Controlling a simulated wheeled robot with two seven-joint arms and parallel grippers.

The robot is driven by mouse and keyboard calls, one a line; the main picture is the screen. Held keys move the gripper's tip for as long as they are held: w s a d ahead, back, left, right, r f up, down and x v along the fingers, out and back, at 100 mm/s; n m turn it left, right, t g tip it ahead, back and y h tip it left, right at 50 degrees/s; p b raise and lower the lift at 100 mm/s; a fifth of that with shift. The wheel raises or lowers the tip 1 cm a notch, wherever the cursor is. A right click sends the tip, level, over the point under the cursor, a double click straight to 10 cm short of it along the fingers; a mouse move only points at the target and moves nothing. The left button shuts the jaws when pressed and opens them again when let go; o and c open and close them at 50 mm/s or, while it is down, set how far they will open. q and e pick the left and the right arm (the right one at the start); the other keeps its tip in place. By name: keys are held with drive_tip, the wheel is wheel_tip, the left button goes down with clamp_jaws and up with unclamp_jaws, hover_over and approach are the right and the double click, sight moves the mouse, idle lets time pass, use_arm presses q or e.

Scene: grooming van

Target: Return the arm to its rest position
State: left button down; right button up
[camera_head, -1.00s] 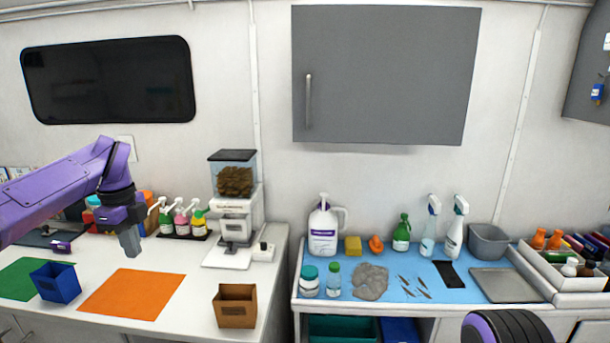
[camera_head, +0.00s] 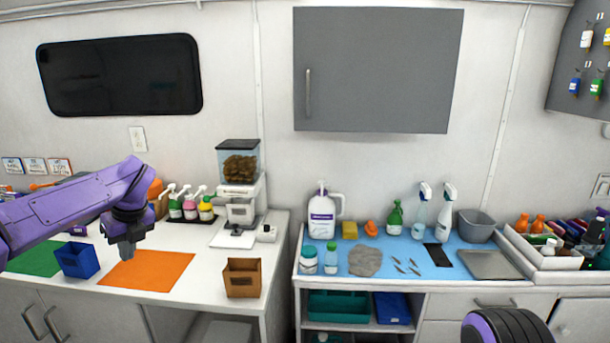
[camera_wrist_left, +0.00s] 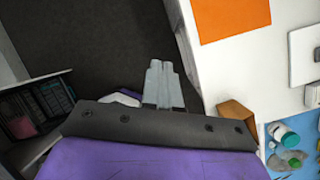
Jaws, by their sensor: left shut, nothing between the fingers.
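My left arm, purple with a dark wrist, comes in from the left in the head view. Below the fingers there is dark floor (camera_wrist_left: 100,40). The right gripper does not show; a dark and purple rounded part of mine is at the bottom right of the head view.
A blue box (camera_head: 78,262) and a green mat (camera_head: 35,260) lie left of the gripper. A brown box (camera_head: 242,280) stands at the counter's right end, near a food dispenser (camera_head: 240,205). Bottles and tools sit on the blue-topped counter (camera_head: 440,262). A grey cabinet (camera_head: 380,70) hangs above.

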use_arm(q)
drive_tip(key=s+d+f+m+t+y, duration=0.2)
drive_tip(key=d+f+m+t+y, duration=0.1)
drive_tip(key=f+m, duration=0.8)
drive_tip(key=s+d+f+m+t+y, duration=0.1)
drive_tip(key=d+f+m+t+y, duration=0.2)
drive_tip(key=f+m, duration=0.75)
drive_tip(key=s+d+f+m+t+h, duration=0.1)
drive_tip(key=s+d+f+m+h, duration=0.3)
drive_tip(key=s+f+m, duration=0.45)
drive_tip(key=s+f+m+g+h, duration=0.1)
drive_tip(key=s+f+m, duration=0.2)
drive_tip(key=s, duration=0.6)
drive_tip(key=s+f+m+g+h+b, duration=0.1)
drive_tip(key=s+f+m, duration=0.3)
drive_tip(key=s, duration=0.6)
drive_tip(key=s+f+m+g, duration=0.3)
drive_tip(key=s+f, duration=0.2)
drive_tip(key=s, duration=0.5)
drive_tip(key=shift+s+f+h+b, duration=0.25)
drive_tip(key=shift+h+b, duration=0.15)
